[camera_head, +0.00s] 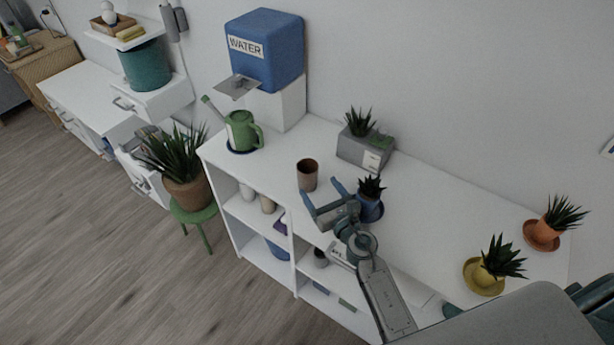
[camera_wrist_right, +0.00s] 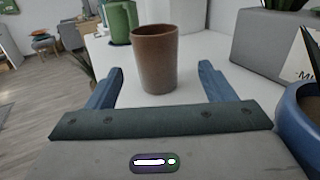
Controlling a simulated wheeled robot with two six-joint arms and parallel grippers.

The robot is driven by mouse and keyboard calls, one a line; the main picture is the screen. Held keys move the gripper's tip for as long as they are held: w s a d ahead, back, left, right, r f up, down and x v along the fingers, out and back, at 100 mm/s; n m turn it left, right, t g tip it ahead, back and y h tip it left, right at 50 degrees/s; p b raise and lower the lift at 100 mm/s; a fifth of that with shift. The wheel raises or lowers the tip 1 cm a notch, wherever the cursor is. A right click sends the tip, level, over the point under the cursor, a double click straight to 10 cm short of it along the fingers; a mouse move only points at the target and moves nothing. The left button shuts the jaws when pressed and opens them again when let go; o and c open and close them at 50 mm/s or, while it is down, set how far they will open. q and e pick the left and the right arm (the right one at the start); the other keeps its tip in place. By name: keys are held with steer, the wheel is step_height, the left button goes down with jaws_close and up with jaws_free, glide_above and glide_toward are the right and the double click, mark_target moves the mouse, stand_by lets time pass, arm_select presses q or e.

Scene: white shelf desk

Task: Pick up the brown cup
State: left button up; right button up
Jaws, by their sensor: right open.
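The brown cup (camera_head: 307,175) stands upright on the white shelf desk (camera_head: 440,205). In the right wrist view the cup (camera_wrist_right: 156,62) is straight ahead, slightly left of the middle, beyond the fingertips. My right gripper (camera_head: 321,191) is open and empty, with its fingers pointing at the cup from the front. In the wrist view its two blue fingers (camera_wrist_right: 163,75) are spread wider than the cup, with none of it clearly between them. My left gripper does not show.
A blue pot with a plant (camera_head: 370,201) stands close to the right of my right gripper. Behind are a grey planter box (camera_head: 364,154) and a green watering can (camera_head: 241,131). A blue water dispenser (camera_head: 266,55) stands at the back. Two potted plants stand at the right end.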

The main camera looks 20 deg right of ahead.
mark_target(304, 169)
steer(key=w, duration=0.3)
steer(key=shift+w+a, duration=0.35)
steer(key=shift+a, duration=0.05)
steer(key=shift+w+a, duration=0.2)
steer(key=shift+w, duration=0.7)
steer(key=shift+w+a, duration=0.25)
steer(key=shift+w, duration=0.6)
steer(key=shift+w+a, duration=0.2)
steer(key=shift+w, duration=0.7)
steer(key=shift+s, duration=0.1)
steer(key=shift+c, duration=0.7)
steer(key=c, duration=1)
